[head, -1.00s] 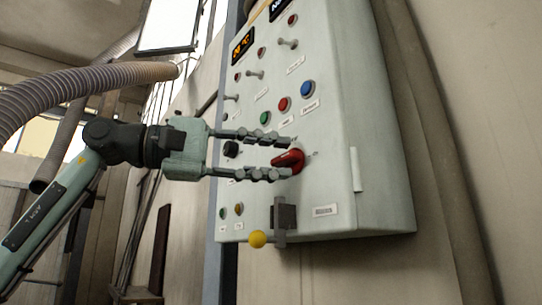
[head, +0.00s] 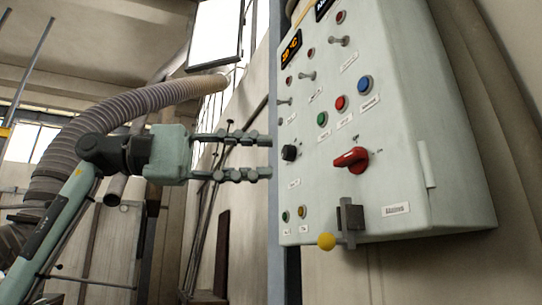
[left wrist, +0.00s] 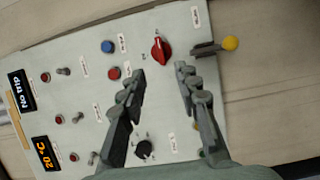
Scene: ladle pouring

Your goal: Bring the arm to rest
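My left gripper (head: 270,156) is open and empty, its two fingers apart and pointing right at the control box in the head view. It also shows in the left wrist view (left wrist: 160,70), with the panel in front of it. The pale green control box (head: 455,200) hangs on the wall. Its red rotary knob (head: 352,159) stands clear to the right of the fingertips; the knob also shows in the left wrist view (left wrist: 160,48) beyond the fingers. My right gripper is in neither view.
A black knob (head: 289,153) and green, red and blue buttons (head: 341,102) are on the panel. A lever with a yellow ball (head: 326,242) juts from the box's lower edge. A thick ribbed hose (head: 130,104) runs behind my left arm. Open room lies below the gripper.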

